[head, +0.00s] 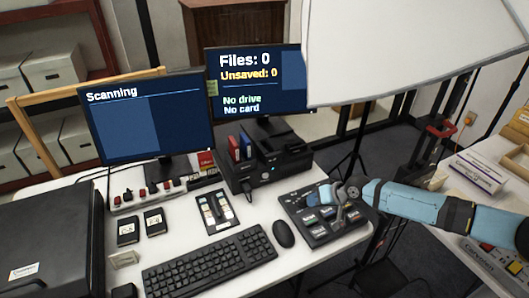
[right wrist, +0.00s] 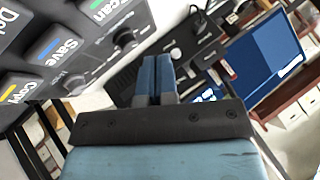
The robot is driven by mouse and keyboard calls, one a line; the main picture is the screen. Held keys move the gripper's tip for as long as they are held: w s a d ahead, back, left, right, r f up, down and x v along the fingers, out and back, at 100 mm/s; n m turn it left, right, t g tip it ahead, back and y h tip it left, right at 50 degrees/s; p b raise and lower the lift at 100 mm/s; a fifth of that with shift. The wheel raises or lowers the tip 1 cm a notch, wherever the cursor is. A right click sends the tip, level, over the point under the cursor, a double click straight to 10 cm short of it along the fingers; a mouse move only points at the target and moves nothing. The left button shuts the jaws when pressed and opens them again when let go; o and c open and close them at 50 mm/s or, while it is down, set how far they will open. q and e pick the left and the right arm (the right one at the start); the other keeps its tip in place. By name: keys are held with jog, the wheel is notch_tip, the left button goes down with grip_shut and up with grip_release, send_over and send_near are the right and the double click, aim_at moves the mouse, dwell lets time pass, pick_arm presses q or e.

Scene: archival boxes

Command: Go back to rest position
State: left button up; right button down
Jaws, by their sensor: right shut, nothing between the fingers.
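My right arm comes in from the right in the head view. Its light blue gripper (head: 318,197) is over the dark button panel (head: 335,226) at the desk's right end. The gripper is shut and empty; its two blue fingers (right wrist: 156,72) lie together in the right wrist view. The panel (right wrist: 85,45) fills the upper left of that view, with keys reading Scan, Save and Copy. I cannot tell whether the fingertips touch the panel. My left gripper is not in view.
A mouse (head: 283,234), a keyboard (head: 210,264) and two monitors (head: 150,122) stand left of the panel. A large white screen (head: 410,45) hangs above. A table with boxes (head: 478,172) is at the right. Dark floor lies between desk and table.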

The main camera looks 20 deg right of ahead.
jog(key=s+a+f+n+t+y+p, duration=0.1)
jog(key=s+a+n+p, duration=0.15)
jog(key=s+a, duration=0.55)
jog(key=s+a+f+n+p, duration=0.1)
jog(key=s+a+p, duration=0.3)
jog(key=a, duration=0.6)
pick_arm(q)
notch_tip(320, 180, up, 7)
jog(key=p, duration=0.2)
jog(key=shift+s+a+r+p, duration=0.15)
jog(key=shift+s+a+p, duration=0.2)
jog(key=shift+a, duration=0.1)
pick_arm(e)
jog(key=s+r+t+h, duration=0.3)
jog(key=s, duration=1.2)
jog(key=shift+d+r+h, duration=0.15)
jog(key=shift+d+h, duration=0.15)
jog(key=shift+h, duration=0.1)
jog(key=shift+s+n, duration=0.1)
jog(key=shift+n, duration=0.15)
